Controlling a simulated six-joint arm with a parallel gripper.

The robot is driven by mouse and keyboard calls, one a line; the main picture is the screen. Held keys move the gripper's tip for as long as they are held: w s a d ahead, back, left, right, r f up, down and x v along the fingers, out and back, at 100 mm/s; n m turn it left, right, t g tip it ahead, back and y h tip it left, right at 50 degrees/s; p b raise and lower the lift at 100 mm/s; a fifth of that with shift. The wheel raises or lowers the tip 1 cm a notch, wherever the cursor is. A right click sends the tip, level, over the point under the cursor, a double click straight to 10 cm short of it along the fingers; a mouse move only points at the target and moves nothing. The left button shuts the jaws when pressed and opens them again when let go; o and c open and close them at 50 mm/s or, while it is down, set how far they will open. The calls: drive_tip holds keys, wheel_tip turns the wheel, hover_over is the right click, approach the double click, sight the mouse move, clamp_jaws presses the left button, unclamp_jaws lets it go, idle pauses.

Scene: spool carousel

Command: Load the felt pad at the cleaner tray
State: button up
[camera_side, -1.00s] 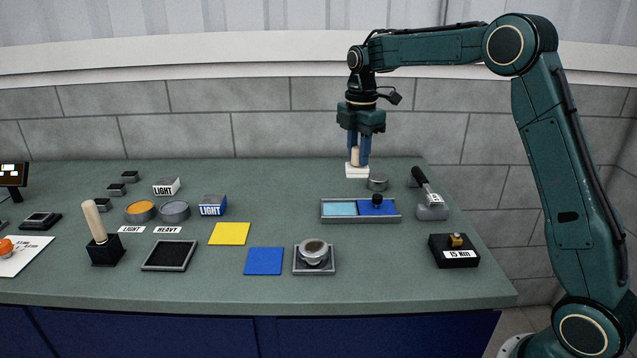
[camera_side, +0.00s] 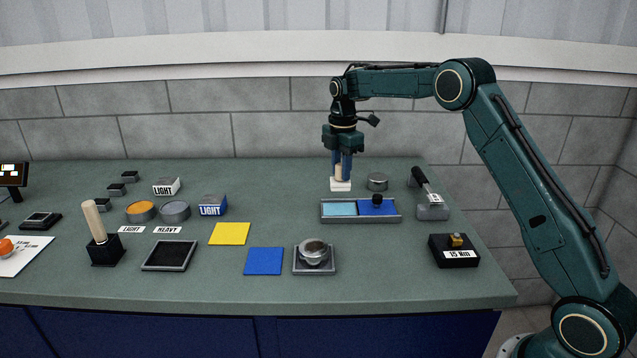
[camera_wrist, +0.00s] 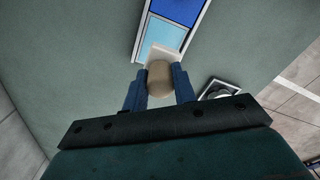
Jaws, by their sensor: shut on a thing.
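My gripper (camera_side: 342,167) is shut on the tan handle of the felt pad (camera_side: 341,186). The pad is a white block, held upright with its white face down. It hangs just behind the light-blue left half of the cleaner tray (camera_side: 361,219) in the side view. The tray's right half is dark blue with a black knob (camera_side: 377,200) on it. In the wrist view the pad (camera_wrist: 165,52) overlaps the near end of the tray's light-blue section (camera_wrist: 165,34), and the tan handle sits between the blue fingers of my gripper (camera_wrist: 160,84).
A round metal tin (camera_side: 377,182) stands just right of the pad. A grey block with a black handle (camera_side: 431,207) stands right of the tray. A blue square (camera_side: 264,261), a yellow square (camera_side: 230,233) and a metal piece on a square base (camera_side: 314,256) lie in front.

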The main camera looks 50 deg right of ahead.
sight(340, 190)
drive_tip(key=shift+f, duration=2.95)
drive_tip(key=shift+f, duration=0.55)
drive_tip(key=shift+r, duration=0.1)
drive_tip(key=shift+r, duration=3.45)
drive_tip(key=shift+s, duration=0.1)
drive_tip(key=shift+s+a+f+m, duration=0.75)
drive_tip(key=shift+s+a+m, duration=0.45)
drive_tip(key=shift+s+m, duration=1.3)
drive_tip(key=shift+s+a+f+m, duration=0.8)
drive_tip(key=shift+s+a+m, duration=0.45)
drive_tip(key=shift+s+m, duration=1.2)
drive_tip(key=shift+s+a+f+m, duration=0.75)
drive_tip(key=shift+s+a+m, duration=0.45)
drive_tip(key=shift+s+m, duration=1.3)
